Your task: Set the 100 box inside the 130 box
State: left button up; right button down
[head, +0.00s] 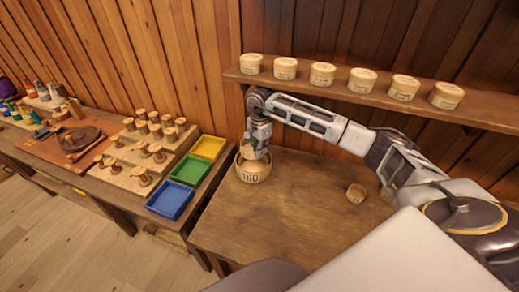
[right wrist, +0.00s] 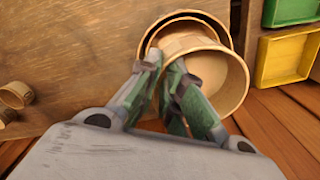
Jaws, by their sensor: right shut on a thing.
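A round, light wooden box marked 160 (head: 254,175) stands open on the table. My right gripper (head: 255,153) points down at its mouth. In the right wrist view my right gripper (right wrist: 168,75) is shut on the wall of a lighter round box (right wrist: 232,88), which overlaps the dark rim of the larger box (right wrist: 222,28). The held box's number is hidden, and I cannot tell how deep it sits. A small round box (head: 357,193) stands to the right on the table; its number is unreadable. I cannot make out a 130 or 100 mark. My left gripper is out of view.
A wall shelf (head: 300,82) with several lidded round boxes runs behind my right arm. Blue (head: 170,200), green (head: 189,170) and yellow (head: 208,148) trays lie on the left bench, near wooden spools. The table between the 160 box and the small box is clear.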

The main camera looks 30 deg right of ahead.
jog(key=shift+f, duration=0.15)
jog(key=shift+f+b, duration=0.45)
jog(key=shift+f, duration=0.8)
dwell(0.8)
jog(key=shift+f+b, duration=1.8)
jog(key=shift+b, duration=0.05)
dwell(1.6)
dwell(0.3)
jog(key=c, duration=1.5)
grip_release()
jog(key=shift+o, duration=0.3)
